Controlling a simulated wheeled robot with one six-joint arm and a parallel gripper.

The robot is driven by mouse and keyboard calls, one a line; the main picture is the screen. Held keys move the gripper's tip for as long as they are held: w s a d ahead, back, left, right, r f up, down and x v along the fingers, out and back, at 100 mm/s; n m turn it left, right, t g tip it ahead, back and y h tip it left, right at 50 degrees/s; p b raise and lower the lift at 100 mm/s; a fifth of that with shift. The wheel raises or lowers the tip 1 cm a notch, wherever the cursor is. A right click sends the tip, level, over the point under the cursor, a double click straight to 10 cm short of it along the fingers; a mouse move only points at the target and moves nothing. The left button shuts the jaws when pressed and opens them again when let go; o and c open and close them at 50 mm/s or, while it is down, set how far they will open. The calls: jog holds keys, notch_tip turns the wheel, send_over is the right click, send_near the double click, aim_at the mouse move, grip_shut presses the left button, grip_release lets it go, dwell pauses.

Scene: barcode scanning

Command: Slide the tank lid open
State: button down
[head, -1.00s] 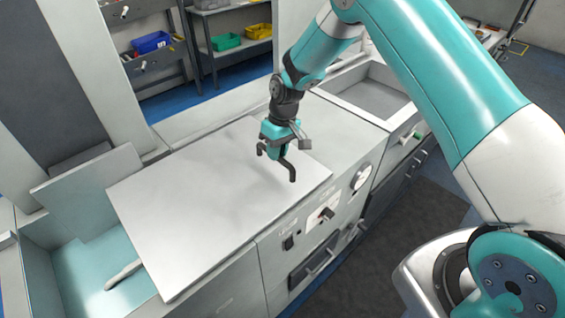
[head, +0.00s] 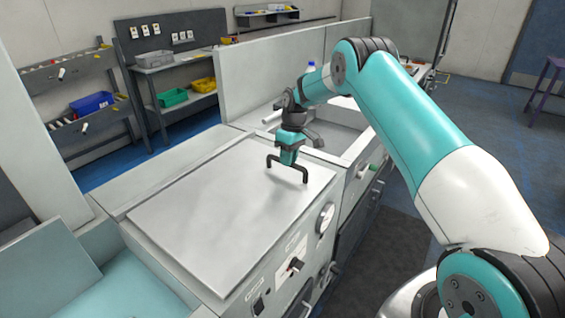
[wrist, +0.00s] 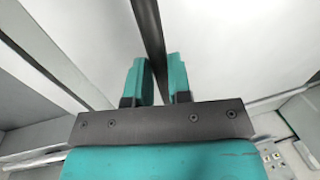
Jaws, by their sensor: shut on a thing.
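The tank lid (head: 220,220) is a flat, pale grey panel lying level on the grey cabinet top. Its dark bar handle (head: 304,175) stands up near its right end. My gripper (head: 289,158) points down at the handle and is shut on it. In the wrist view the dark handle bar (wrist: 149,30) runs between the two teal fingers of my gripper (wrist: 162,80). The tank (head: 125,290), with a pale teal inside, is open at the lower left, left of the lid. Part of it is cut off by the picture edge.
The cabinet front has a round gauge (head: 325,218) and a dark switch (head: 258,306) below the lid's edge. An open sink-like basin (head: 335,137) lies right of the lid. Shelves with a blue bin (head: 92,103) and a green bin (head: 172,97) stand behind.

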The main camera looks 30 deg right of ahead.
jog(key=shift+d, duration=0.2)
jog(key=c, duration=1.1)
grip_release()
jog(key=shift+o, duration=0.2)
jog(key=shift+a, duration=0.1)
jog(key=shift+r, duration=0.1)
jog(key=shift+w+r, duration=0.1)
jog(key=shift+r, duration=0.15)
notch_tip(320, 180, up, 16)
jog(key=d+p, duration=0.3)
jog(key=shift+w, duration=0.25)
